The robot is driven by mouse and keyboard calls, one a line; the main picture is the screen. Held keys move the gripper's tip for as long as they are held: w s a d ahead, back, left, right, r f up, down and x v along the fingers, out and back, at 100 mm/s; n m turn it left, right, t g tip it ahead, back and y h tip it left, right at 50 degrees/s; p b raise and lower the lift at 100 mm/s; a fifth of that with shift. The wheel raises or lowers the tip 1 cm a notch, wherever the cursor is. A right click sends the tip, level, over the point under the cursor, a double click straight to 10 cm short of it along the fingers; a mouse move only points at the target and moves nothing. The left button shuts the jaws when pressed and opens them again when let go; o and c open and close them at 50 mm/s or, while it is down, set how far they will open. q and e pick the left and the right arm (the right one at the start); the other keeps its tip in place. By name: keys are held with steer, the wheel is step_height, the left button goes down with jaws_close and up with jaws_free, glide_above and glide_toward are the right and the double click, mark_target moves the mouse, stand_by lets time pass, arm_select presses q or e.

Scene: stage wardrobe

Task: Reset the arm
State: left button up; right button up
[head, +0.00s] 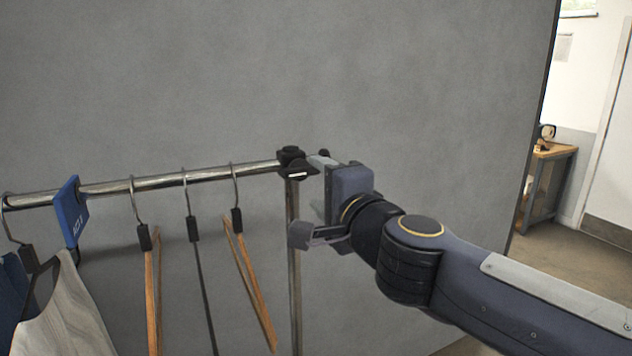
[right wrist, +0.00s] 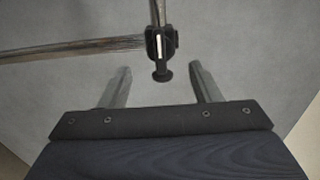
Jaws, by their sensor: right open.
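My right gripper (head: 305,200) is at the right end of the clothes rail, close to the rail's black corner joint (head: 291,163). My right arm (head: 470,270) reaches in from the lower right. My left gripper is not in view.
The chrome rail (head: 155,181) carries several hangers, a blue tag (head: 71,212) and a light garment (head: 66,318) at left. A thin upright post (head: 294,260) drops from the joint. A grey wall (head: 400,90) stands behind. Open floor and a wooden table (head: 552,150) are at right.

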steer(key=s+d+f+n+g+h, duration=0.1)
steer(key=s+d+f+n+g, duration=0.2)
steer(key=s+d+f, duration=0.3)
steer(key=s+d+f+n+g+h, duration=0.1)
steer(key=s+d+f+n+g, duration=0.3)
steer(key=s+f, duration=0.7)
steer(key=s+d+f+n+g+h, duration=0.1)
steer(key=s+d+f+n+g, duration=0.3)
steer(key=f, duration=1.1)
steer(key=s+d, duration=0.3)
steer(key=s, duration=0.2)
steer(key=shift+s+d+n, duration=0.3)
steer(key=shift+d+n, duration=0.05)
steer(key=shift+n, duration=0.05)
